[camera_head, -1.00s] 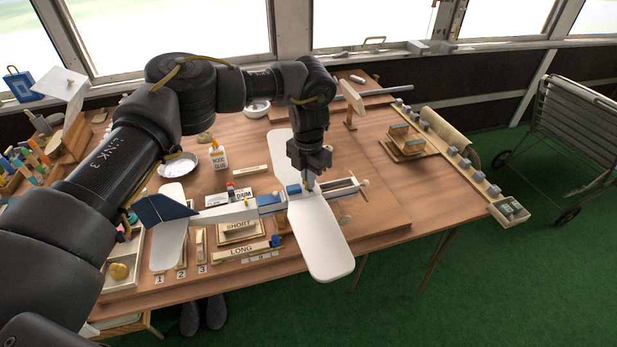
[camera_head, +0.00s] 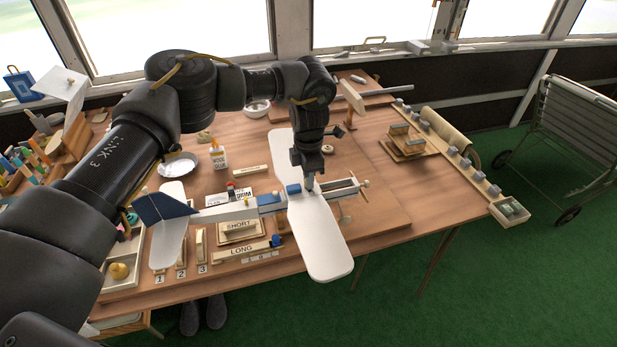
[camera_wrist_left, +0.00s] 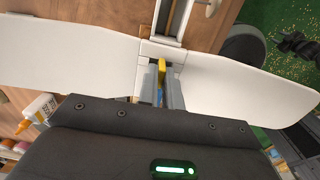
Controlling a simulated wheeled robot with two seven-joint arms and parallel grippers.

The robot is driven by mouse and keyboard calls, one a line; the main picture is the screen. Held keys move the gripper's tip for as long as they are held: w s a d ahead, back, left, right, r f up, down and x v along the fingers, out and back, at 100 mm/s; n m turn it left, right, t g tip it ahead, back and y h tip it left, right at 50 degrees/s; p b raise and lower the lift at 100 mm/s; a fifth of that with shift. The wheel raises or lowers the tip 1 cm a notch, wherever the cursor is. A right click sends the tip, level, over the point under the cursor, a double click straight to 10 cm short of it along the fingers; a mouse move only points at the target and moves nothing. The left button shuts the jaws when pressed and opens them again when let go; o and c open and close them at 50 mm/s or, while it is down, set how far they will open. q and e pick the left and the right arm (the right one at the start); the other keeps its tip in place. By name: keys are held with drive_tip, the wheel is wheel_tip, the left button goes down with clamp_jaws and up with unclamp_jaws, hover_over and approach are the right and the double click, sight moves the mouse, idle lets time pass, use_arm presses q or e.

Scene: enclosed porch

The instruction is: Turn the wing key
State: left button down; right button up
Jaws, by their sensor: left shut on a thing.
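A model plane with a long white wing (camera_head: 322,240), a white and blue fuselage (camera_head: 270,201) and a dark blue tail (camera_head: 160,208) rests over the workbench. My left gripper (camera_head: 309,186) points down at the middle of the wing. In the left wrist view my left gripper (camera_wrist_left: 162,85) is shut on the small yellow wing key (camera_wrist_left: 161,68), which stands at the wing's centre between the two grey fingers. The key's lower part is hidden by the fingers. My right gripper is not in view.
The bench (camera_head: 375,190) holds a glue bottle (camera_head: 218,157), a metal dish (camera_head: 178,165), SHORT and LONG labelled blocks (camera_head: 240,250) and a tray (camera_head: 118,272) near the plane. A stepped wooden block (camera_head: 405,145) stands to the right.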

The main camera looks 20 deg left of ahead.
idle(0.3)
use_arm(q)
drive_tip(key=c, duration=1.8)
unclamp_jaws()
drive_tip(key=shift+c, duration=0.2)
drive_tip(key=shift+r, duration=0.1)
drive_tip(key=shift+r, duration=0.3)
wheel_tip(320, 180, up, 10)
drive_tip(key=b, duration=0.1)
drive_tip(key=shift+r, duration=0.1)
